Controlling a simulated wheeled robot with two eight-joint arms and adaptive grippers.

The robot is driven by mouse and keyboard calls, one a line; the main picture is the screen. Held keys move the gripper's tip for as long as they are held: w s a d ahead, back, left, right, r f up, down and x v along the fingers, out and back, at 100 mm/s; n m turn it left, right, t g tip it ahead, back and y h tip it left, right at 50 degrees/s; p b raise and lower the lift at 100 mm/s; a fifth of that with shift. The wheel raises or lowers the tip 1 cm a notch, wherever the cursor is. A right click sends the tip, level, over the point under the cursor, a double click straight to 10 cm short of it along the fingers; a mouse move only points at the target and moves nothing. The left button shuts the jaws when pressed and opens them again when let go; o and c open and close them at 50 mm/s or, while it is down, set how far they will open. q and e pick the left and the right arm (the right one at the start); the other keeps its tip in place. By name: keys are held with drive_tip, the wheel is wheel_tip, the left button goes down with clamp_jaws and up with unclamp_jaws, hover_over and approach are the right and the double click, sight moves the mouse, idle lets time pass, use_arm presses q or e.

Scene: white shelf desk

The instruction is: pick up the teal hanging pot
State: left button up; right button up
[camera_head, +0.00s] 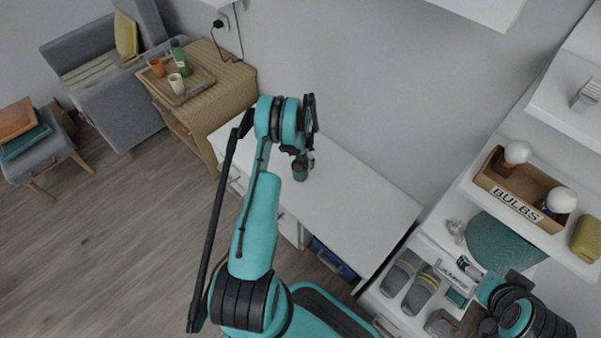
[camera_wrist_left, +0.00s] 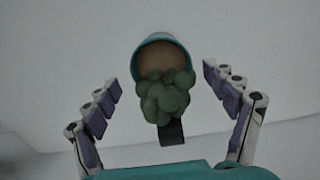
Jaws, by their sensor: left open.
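The teal hanging pot (camera_head: 300,173) stands on the white desk in the camera_head view, just below my left gripper (camera_head: 308,158). In the left wrist view the pot (camera_wrist_left: 160,44) shows its teal rim, a brown inside and a cluster of green leaves over the near side. A dark strap hangs below the leaves. My left gripper (camera_wrist_left: 160,95) is open, with one finger on each side of the pot and a visible gap to both.
The white desk top (camera_head: 365,205) is bare around the pot. A wall rises behind it. At the right, white shelves hold a wooden bulb box (camera_head: 520,190), a teal round object (camera_head: 500,243) and grey rolled items (camera_head: 411,280). A wooden side table (camera_head: 225,80) stands at the left.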

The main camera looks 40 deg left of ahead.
sight(300, 167)
use_arm(q)
wheel_tip(300, 167, down, 6)
drive_tip(key=b, duration=0.2)
drive_tip(key=shift+w+r+b, duration=0.1)
drive_tip(key=shift+b, duration=0.3)
drive_tip(key=shift+r, duration=0.1)
drive_tip(key=shift+c, duration=0.4)
drive_tip(key=c, duration=1.7)
drive_tip(key=shift+c, duration=0.2)
drive_tip(key=shift+r, duration=0.2)
